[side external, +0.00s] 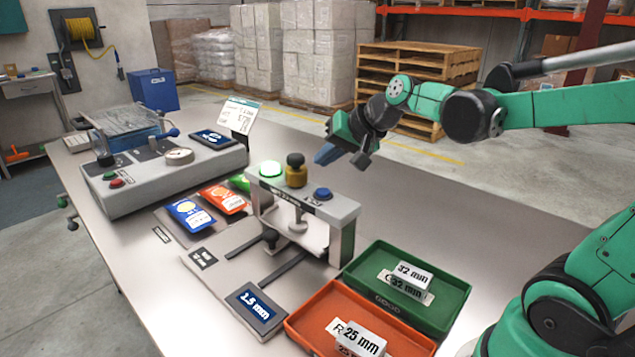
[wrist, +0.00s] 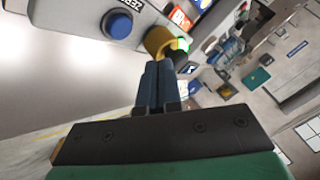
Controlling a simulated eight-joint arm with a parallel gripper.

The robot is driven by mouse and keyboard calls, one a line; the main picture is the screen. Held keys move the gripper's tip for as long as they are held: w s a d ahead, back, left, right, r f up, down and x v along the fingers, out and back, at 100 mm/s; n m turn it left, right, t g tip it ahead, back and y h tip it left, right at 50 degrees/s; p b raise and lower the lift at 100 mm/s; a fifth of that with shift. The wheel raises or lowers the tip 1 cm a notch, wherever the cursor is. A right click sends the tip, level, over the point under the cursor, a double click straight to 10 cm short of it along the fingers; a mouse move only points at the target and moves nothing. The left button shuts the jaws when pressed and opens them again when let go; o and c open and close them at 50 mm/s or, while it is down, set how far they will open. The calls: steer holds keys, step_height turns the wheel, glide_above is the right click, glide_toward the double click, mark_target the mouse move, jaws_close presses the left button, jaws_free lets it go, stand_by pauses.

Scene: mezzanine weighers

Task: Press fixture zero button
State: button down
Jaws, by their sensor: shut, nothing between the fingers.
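The fixture (side external: 345,213) is a pale grey bridge on the table. A blue button (side external: 323,193) sits on its top at the right end. In the wrist view the blue button (wrist: 118,24) is at upper left, beside a label reading "ZERO". A brass cylinder with a black knob (side external: 296,175) and a lit green lamp (side external: 271,169) share the fixture top. My gripper (side external: 326,155) is above and behind the fixture, apart from the button. Its blue fingers (wrist: 157,84) are shut and empty, pointing toward the brass cylinder in the wrist view.
A display (side external: 257,307) reading "1.5 mm" stands before the fixture. A green tray (side external: 452,300) and an orange tray (side external: 312,318) hold labelled blocks at right. Coloured packets (side external: 191,214) and a grey weighing machine (side external: 150,185) are at left. The table behind the fixture is clear.

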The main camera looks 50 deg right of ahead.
mark_target(327, 193)
steer(key=shift+f, duration=1.65)
stand_by(0.8)
steer(key=shift+f, duration=0.4)
steer(key=shift+f, duration=0.4)
stand_by(0.5)
steer(key=shift+r, duration=0.85)
steer(key=shift+r, duration=2.5)
